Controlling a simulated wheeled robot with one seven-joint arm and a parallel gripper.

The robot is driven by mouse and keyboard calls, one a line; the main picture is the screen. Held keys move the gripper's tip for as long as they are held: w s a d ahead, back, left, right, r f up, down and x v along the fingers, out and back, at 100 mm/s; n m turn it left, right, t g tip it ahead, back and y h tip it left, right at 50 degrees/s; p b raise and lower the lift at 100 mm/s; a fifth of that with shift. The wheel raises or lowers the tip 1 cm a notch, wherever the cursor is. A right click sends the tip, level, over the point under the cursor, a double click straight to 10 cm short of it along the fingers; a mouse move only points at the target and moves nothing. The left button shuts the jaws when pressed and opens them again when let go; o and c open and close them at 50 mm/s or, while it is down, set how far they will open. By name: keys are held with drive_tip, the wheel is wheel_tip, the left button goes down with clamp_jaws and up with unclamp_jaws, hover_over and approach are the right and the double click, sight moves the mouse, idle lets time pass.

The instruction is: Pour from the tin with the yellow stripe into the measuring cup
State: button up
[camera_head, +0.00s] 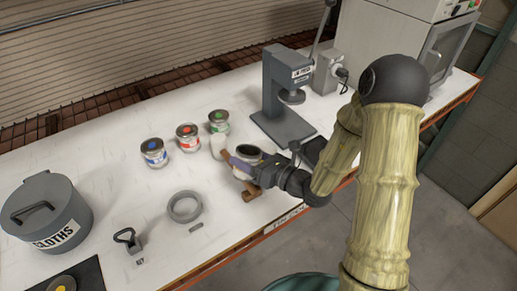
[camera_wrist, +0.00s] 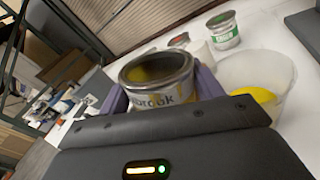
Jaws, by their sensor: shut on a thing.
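My gripper (camera_head: 243,164) is shut on an open tin (camera_wrist: 160,90), with a purple finger on each side of it. The tin's label has dark lettering and yellow on it, and yellow shows inside. The tin looks about upright above the bench. In the wrist view the translucent measuring cup (camera_wrist: 282,75) stands close to the right of the tin, with a yellow patch inside it. In the head view I cannot clearly make out the cup near the held tin (camera_head: 248,151).
Blue (camera_head: 154,153), red (camera_head: 187,139) and green (camera_head: 219,122) tins stand to the left. A white-headed mallet (camera_head: 217,146) lies near my gripper. A press (camera_head: 283,100) stands behind right. A grey ring (camera_head: 185,207) and cloths pot (camera_head: 45,215) occupy the front left.

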sight(254, 147)
drive_tip(key=r+p, duration=0.1)
drive_tip(key=m+p, duration=0.1)
drive_tip(key=w+r+p, duration=0.1)
drive_tip(key=shift+d+r, duration=0.25)
drive_tip(key=shift+r, duration=0.05)
drive_tip(key=m+p, duration=0.1)
drive_tip(key=w+m+p, duration=0.1)
drive_tip(key=p, duration=0.1)
drive_tip(key=shift+w+d+r, duration=0.2)
drive_tip(key=shift+w+d, duration=0.05)
drive_tip(key=shift+d, duration=0.1)
drive_tip(key=shift+f+m, duration=0.3)
drive_tip(key=shift+f, duration=0.05)
drive_tip(key=shift+d, duration=0.1)
drive_tip(key=shift+w, duration=0.1)
drive_tip(key=shift+w+f+m+g+p, duration=0.1)
drive_tip(key=shift+f+m+g+p, duration=0.25)
drive_tip(key=shift+m, duration=0.25)
idle(0.3)
drive_tip(key=shift+w+d+r+m+g+p, duration=0.1)
drive_tip(key=shift+r+m+g+p, duration=0.15)
drive_tip(key=shift+m+p, duration=0.7)
drive_tip(key=shift+w+r+m+g+p, duration=0.1)
drive_tip(key=shift+r+m+p, duration=0.2)
drive_tip(key=shift+m+p, duration=0.6)
idle(3.4)
